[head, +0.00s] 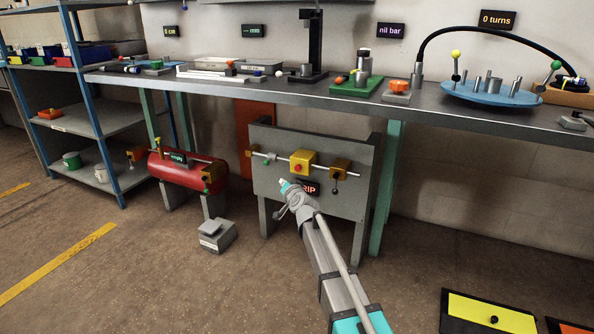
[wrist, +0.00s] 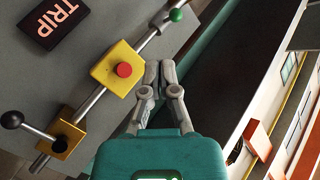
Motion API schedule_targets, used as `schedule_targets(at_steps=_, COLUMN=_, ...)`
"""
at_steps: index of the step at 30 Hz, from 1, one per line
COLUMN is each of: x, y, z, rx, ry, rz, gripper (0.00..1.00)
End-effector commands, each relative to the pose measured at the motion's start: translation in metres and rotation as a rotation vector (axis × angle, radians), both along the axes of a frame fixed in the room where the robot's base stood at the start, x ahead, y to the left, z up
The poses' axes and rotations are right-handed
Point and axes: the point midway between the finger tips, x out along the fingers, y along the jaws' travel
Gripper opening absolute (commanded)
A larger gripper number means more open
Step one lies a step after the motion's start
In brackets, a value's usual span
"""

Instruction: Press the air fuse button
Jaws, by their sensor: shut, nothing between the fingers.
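A red button (head: 297,168) sits on the front of a yellow block (head: 305,157) in the middle of a pipe on the grey panel. In the wrist view the red button (wrist: 124,70) stands out from the yellow block (wrist: 107,75). A display reading TRIP (wrist: 61,22) is on the panel; it also shows in the head view (head: 313,189), partly hidden by my arm. My gripper (wrist: 160,70) is shut and empty, its fingertips just right of the button in the wrist view. No contact is visible.
On the same pipe are a green-knobbed lever (wrist: 176,15) and a black-knobbed valve lever (wrist: 12,120). A red tank (head: 187,172) stands left of the panel. A workbench (head: 440,110) runs above and behind it. A grey box (head: 217,235) is on the floor.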

Motion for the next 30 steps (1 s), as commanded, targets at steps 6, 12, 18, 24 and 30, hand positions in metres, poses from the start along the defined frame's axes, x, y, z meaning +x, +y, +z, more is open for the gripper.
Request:
schedule_targets(at_steps=6, x=0.018, y=-0.006, z=0.000, rx=0.001, ry=0.001, rz=-0.001, gripper=0.00)
schedule_targets(at_steps=12, x=0.037, y=-0.013, z=0.000, rx=0.001, ry=0.001, rz=-0.001, gripper=0.00)
schedule_targets(at_steps=18, x=0.057, y=-0.021, z=0.000, rx=0.000, ry=0.001, rz=-0.002, gripper=0.00)
schedule_targets(at_steps=24, x=0.071, y=-0.026, z=0.000, rx=0.001, ry=0.000, rz=-0.002, gripper=0.00)
schedule_targets(at_steps=30, x=0.077, y=-0.028, z=0.000, rx=0.000, ry=0.000, rz=-0.001, gripper=0.00)
